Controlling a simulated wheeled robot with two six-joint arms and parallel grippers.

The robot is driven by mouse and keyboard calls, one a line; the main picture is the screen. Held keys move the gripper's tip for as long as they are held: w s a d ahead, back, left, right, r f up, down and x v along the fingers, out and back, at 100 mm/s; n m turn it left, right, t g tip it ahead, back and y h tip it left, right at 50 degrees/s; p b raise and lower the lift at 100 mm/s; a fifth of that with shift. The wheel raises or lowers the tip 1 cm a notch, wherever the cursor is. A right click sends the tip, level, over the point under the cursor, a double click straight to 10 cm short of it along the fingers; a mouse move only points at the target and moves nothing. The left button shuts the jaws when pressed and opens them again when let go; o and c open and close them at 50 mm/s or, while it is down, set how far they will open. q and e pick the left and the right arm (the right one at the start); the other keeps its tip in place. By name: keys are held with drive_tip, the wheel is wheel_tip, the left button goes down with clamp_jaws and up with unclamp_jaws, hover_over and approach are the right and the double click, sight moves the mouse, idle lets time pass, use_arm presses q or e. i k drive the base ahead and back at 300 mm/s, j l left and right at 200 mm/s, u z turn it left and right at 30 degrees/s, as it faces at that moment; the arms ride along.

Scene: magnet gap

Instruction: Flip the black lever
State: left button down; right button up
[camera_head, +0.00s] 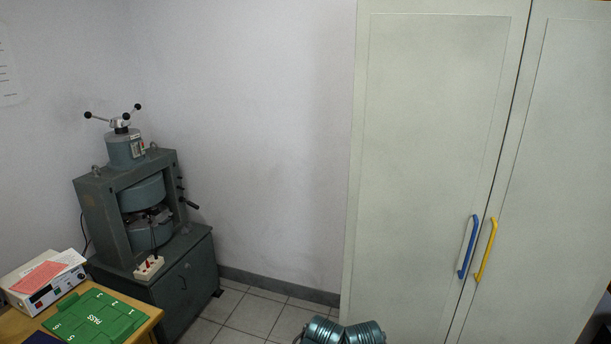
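A grey-green magnet machine (104,218) stands on a cabinet at the left, against the wall. A black lever (190,204) sticks out from the right side of its frame, pointing right and slightly down. Smaller dark knobs (181,183) sit just above it on the same side. On top of the machine is a handle with black ball ends (120,120). I cannot tell for sure which of these is the task's lever. Neither of my grippers is in view.
A wooden table (148,322) at the lower left bears a white control box (42,283) and a green panel (97,318). Teal cylinders (345,332) show at the bottom edge. A tall cabinet (430,150) with blue and yellow handles fills the right. Some tiled floor (255,313) is clear.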

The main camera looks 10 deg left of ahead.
sight(193, 205)
drive_tip(key=i+j+u, duration=0.15)
drive_tip(key=i+u, duration=0.3)
drive_tip(key=i, duration=0.55)
drive_tip(key=i+l+u, duration=0.2)
drive_tip(key=i+u, duration=0.25)
drive_tip(key=i, duration=0.5)
drive_tip(key=i+u, duration=0.2)
drive_tip(key=i, duration=0.7)
drive_tip(key=i+u, duration=0.25)
drive_tip(key=i, duration=0.6)
drive_tip(key=l+u, duration=0.1)
drive_tip(key=i, duration=0.05)
